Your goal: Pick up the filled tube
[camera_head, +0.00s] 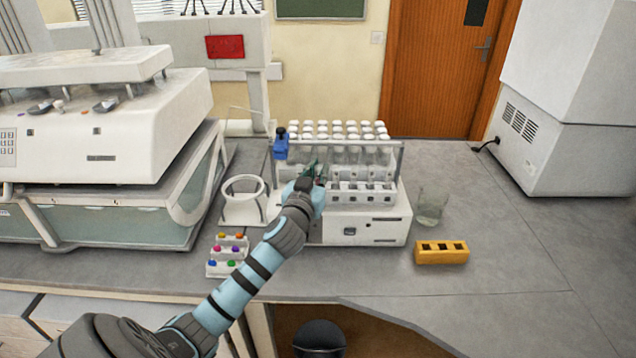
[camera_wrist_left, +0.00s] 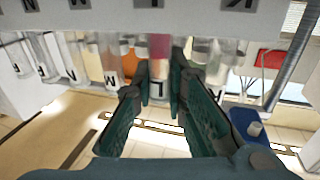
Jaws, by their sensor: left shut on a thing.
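The filled tube (camera_wrist_left: 160,48), with pinkish-red content and a letter label lower down, stands between the fingers of my left gripper (camera_wrist_left: 160,84) in the left wrist view. My left gripper (camera_head: 313,170) is shut on it at the left front of the white tube machine (camera_head: 375,230). The tube is hidden by the gripper in the head view. Several other tubes (camera_wrist_left: 108,62), mostly clear, hang beside it under the white lettered bar (camera_wrist_left: 130,15). My right gripper is not in view.
A white ring stand (camera_head: 243,208) and a rack of coloured caps (camera_head: 226,262) are at the left. A glass beaker (camera_head: 431,208) and a yellow block (camera_head: 442,254) stand at the right. A blue clamp (camera_head: 281,148) is on the machine's left post.

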